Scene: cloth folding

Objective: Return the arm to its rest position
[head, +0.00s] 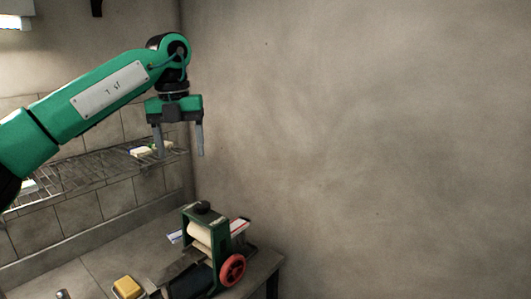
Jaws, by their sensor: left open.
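My left arm comes in from the left, green with a white plate on it. My left gripper (180,154) hangs from its wrist with the fingers pointing down. The two fingers are apart and nothing shows between them. It is in the air, above a green machine with rollers and a red handwheel. No cloth shows in the head view. My right gripper is not in view.
The green roller machine (205,235) stands on a table (262,271) in the corner. A yellow block (127,286) lies in front of it. A wire shelf (85,171) with small items hangs on the left wall. The right side is bare wall (380,140).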

